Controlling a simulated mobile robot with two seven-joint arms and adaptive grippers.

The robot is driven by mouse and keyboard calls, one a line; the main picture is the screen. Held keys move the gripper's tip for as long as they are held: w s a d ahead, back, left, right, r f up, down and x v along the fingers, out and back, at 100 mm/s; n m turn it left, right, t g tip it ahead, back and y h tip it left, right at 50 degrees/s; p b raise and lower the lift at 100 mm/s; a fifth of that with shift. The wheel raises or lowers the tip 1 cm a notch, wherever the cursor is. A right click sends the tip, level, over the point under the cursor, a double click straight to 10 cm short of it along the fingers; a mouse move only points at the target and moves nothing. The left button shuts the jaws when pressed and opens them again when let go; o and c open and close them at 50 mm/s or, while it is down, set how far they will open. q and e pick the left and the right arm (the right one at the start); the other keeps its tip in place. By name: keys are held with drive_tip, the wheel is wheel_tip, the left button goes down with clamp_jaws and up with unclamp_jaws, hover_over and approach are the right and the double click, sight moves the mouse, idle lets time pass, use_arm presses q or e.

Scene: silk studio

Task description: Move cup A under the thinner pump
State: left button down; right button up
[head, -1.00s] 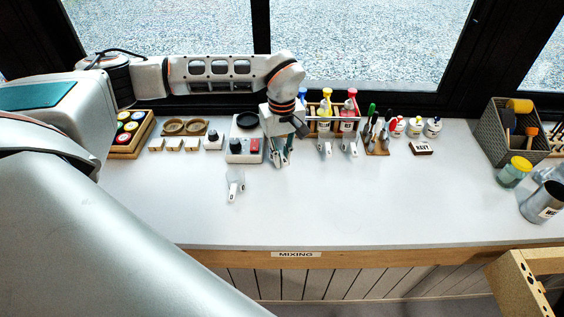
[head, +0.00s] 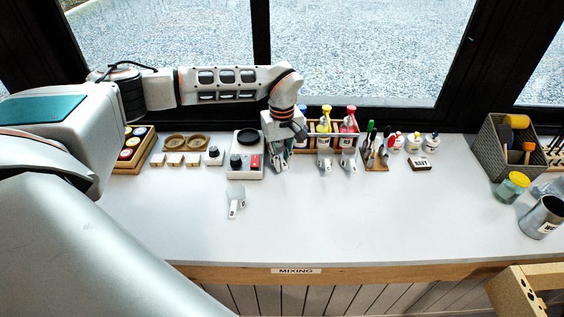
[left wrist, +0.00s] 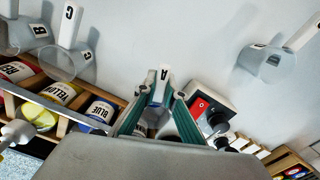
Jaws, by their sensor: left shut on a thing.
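Cup A (left wrist: 162,88), a clear cup with a white handle lettered A, sits between the two green-padded fingers of my left gripper (left wrist: 156,112) in the left wrist view. The gripper is shut on it. In the head view the left gripper (head: 279,166) is in front of the bottle rack's left end, beside the grey control box. The blue bottle (left wrist: 98,112) is close to the gripper, with the yellow bottle (left wrist: 58,92) further along the rack. I cannot make out a label reading thinner. My right gripper is not in view.
Two other cups (head: 324,163) (head: 348,163) stand before the yellow and red pumps. Cup D (left wrist: 270,62) stands alone toward the table front. The control box (head: 247,165) is just left of the gripper. The table's middle front is clear.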

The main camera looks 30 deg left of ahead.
use_arm(q)
drive_tip(key=shift+f, duration=0.6)
drive_tip(key=c, duration=2)
unclamp_jaws()
drive_tip(key=shift+c, duration=0.2)
